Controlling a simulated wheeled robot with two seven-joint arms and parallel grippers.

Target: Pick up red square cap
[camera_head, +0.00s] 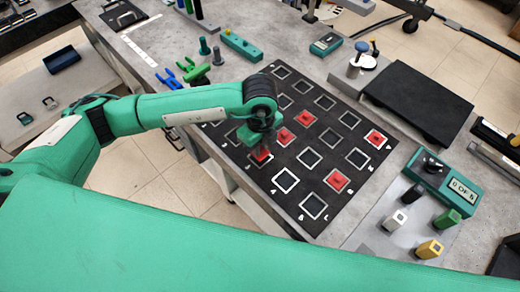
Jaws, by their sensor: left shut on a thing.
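A black mat (317,168) with several white square outlines lies on the grey table. Several red square caps sit on its squares: one at the right (376,139), one at the front (337,180), one in the middle (284,136) and one farther back (306,118). My left gripper (264,147) points down over the left part of the mat, at another red square cap (261,156). It is shut on that cap, which is partly hidden by the fingers. Whether the cap is lifted off the mat I cannot tell. My right gripper is not in view.
Right of the mat stand a green counter box (461,190) and black, white, green and yellow blocks (430,249). A black flat plate (419,95) is at the back right. Blue and green fork-shaped parts (192,73) lie behind my left arm.

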